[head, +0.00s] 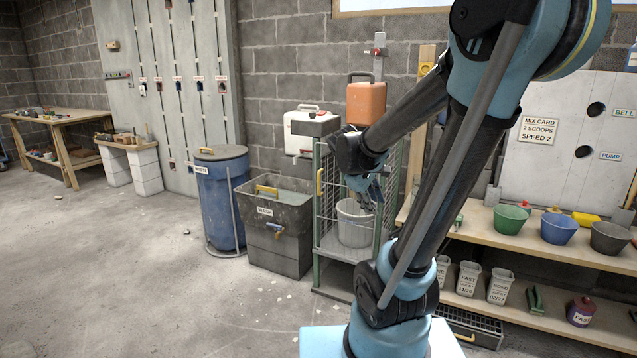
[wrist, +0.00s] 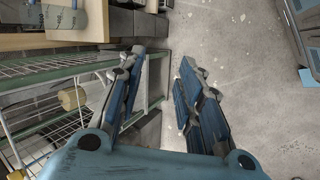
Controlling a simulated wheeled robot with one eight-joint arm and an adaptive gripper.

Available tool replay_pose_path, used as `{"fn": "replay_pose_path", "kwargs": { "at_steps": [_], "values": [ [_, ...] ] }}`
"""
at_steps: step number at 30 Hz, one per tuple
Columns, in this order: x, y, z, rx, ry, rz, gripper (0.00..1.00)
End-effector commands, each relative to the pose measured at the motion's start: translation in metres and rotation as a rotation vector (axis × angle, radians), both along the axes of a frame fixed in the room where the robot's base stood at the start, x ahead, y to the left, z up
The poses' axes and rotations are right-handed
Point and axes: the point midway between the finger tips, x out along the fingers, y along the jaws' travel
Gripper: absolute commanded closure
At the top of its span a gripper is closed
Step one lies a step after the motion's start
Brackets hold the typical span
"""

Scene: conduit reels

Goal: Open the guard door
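The guard is a green-framed wire mesh cage (head: 318,235) against the wall, left of the workbench. A yellow handle (head: 320,182) stands upright at its left front edge. I cannot tell whether the door is shut or ajar. A grey bucket (head: 354,228) shows inside the cage. My gripper (head: 368,200) appears in front of the cage, right of the handle and apart from it. In the wrist view my gripper (wrist: 161,58) has its two fingers spread with nothing between them. Green framing and mesh (wrist: 60,66) lie left of the fingers there.
A grey wash tub (head: 280,230) and blue barrel (head: 222,200) stand left of the cage. The workbench (head: 480,226) with bowls is on the right. A white container (head: 305,135) and orange can (head: 366,102) are above. The concrete floor (head: 150,270) in front is mostly clear.

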Motion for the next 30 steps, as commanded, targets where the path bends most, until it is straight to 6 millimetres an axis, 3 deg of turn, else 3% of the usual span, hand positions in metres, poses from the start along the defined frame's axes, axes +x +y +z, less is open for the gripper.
{"fn": "replay_pose_path", "kwargs": {
  "at_steps": [17,30],
  "values": [
    [0.143,0.038,0.011,-0.43,0.084,0.382,0.67],
    [0.234,0.099,-0.005,-0.78,0.169,0.62,0.67]
  ]
}}
